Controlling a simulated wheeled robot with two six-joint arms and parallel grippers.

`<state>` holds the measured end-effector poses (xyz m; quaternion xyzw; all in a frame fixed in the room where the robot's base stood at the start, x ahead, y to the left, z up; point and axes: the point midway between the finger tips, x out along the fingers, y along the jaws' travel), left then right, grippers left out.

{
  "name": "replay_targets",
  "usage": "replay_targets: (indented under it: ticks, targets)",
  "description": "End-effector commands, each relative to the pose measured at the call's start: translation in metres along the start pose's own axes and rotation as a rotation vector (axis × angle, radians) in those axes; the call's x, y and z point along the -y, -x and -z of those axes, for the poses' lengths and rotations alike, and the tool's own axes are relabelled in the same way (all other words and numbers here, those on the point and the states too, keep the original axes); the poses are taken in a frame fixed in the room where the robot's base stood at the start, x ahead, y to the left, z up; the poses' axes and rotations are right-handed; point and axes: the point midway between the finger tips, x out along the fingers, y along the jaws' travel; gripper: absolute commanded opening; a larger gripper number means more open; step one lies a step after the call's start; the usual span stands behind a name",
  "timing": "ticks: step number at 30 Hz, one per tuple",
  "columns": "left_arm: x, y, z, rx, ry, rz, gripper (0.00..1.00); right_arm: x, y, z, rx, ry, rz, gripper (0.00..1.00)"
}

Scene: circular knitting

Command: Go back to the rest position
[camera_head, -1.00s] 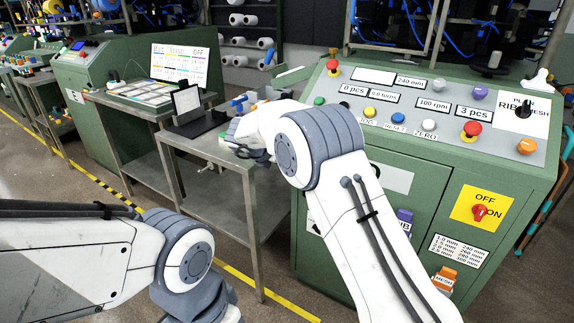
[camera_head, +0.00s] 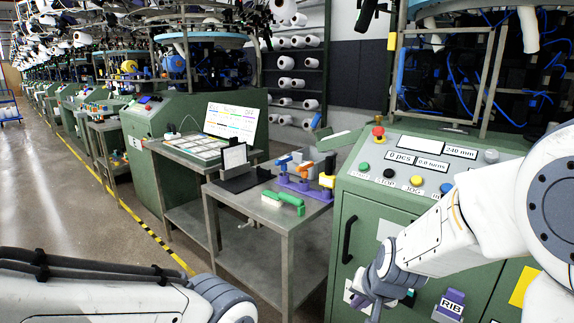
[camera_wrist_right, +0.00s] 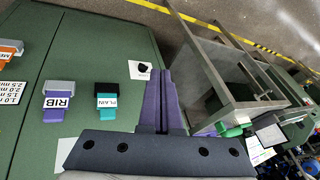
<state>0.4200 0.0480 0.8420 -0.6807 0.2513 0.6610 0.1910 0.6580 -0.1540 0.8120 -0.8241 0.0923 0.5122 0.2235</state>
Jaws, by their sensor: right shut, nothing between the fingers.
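My right gripper (camera_head: 368,300) hangs low in front of the green machine's lower door in the head view. In the right wrist view its purple fingers (camera_wrist_right: 164,82) lie together, with nothing between them. My left arm crosses the bottom left of the head view; its gripper is outside the picture. The RIB block (camera_head: 449,306) is on the machine front, right of my right gripper. It also shows in the wrist view (camera_wrist_right: 57,104), beside the teal PLAIN block (camera_wrist_right: 106,98), both apart from the fingers.
A metal side table (camera_head: 262,232) stands left of the machine, with a green-handled tool (camera_head: 284,201) and a purple stand (camera_head: 305,188) on it. The machine's control panel (camera_head: 415,165) is partly covered by my right arm. The floor aisle at left is clear.

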Motion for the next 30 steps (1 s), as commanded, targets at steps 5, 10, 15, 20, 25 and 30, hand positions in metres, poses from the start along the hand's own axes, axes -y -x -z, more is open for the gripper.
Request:
replay_targets:
  ticks: [5,10,15,20,25,30]
  targets:
    - [0.000,0.000,0.000,0.000,0.000,0.000,0.00,-0.041,0.013,-0.045,0.121,0.266,-0.080,0.00]
    - [0.000,0.000,0.000,0.000,0.000,0.000,0.00,-0.077,0.025,-0.081,0.232,0.484,-0.140,0.00]
    - [0.000,0.000,0.000,0.000,0.000,0.000,0.00,-0.043,0.039,-0.104,0.271,0.588,-0.093,0.00]
    - [0.000,0.000,0.000,0.000,0.000,0.000,0.00,-0.021,0.056,-0.130,0.318,0.688,-0.058,0.00]
    - [0.000,0.000,0.000,0.000,0.000,0.000,0.00,-0.002,0.076,-0.161,0.372,0.802,-0.019,0.00]
    - [0.000,0.000,0.000,0.000,0.000,0.000,0.00,0.009,0.100,-0.194,0.429,0.926,0.018,0.00]
